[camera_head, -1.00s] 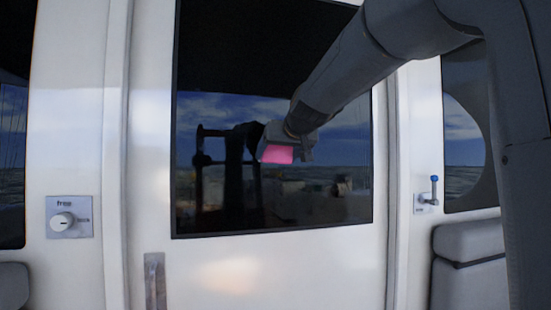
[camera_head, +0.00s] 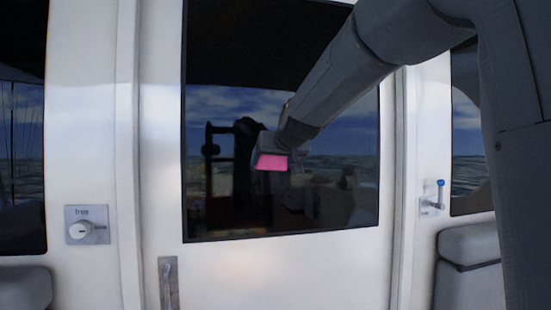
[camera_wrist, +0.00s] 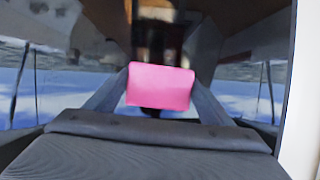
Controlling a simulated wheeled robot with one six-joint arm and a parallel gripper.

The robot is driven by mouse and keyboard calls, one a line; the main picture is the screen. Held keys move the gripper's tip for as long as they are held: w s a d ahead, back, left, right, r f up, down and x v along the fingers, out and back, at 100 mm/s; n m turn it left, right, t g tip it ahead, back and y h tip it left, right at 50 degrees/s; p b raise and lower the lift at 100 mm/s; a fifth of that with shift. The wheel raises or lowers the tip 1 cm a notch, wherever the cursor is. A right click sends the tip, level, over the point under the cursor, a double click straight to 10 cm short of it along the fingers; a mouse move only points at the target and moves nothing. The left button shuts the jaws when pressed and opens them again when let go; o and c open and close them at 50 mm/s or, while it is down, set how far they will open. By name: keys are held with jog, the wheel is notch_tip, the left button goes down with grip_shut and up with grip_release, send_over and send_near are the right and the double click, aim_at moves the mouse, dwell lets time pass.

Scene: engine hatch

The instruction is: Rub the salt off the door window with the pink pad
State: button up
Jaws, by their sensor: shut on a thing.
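The pink pad (camera_head: 271,162) is in my gripper (camera_head: 284,152), in front of the door window (camera_head: 330,200). In the wrist view the pink pad (camera_wrist: 160,86) sits between the two fingers of my gripper (camera_wrist: 160,92), which is shut on it. The window is dark glass in a white door and reflects sky, sea and my own body. A faint pink reflection of the pad shows in the glass to its right. I cannot tell whether the pad touches the glass. I cannot make out salt on the glass among the reflections.
A door handle (camera_head: 168,284) is below the window's lower left corner. A round knob on a plate (camera_head: 84,228) is on the wall at left. A blue-tipped lever (camera_head: 440,195) is at right, above a grey cushioned seat (camera_head: 470,250).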

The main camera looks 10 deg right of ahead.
jog(key=shift+a, duration=0.2)
jog(key=shift+s+a, duration=0.2)
jog(key=shift+s, duration=0.25)
jog(key=s, duration=0.1)
jog(key=s+b, duration=0.1)
jog(key=s, duration=0.1)
jog(key=shift+s+d, duration=0.1)
jog(key=shift+d, duration=0.25)
jog(key=shift+s, duration=0.85)
jog(key=shift+s, duration=0.1)
jog(key=shift+s, duration=1.4)
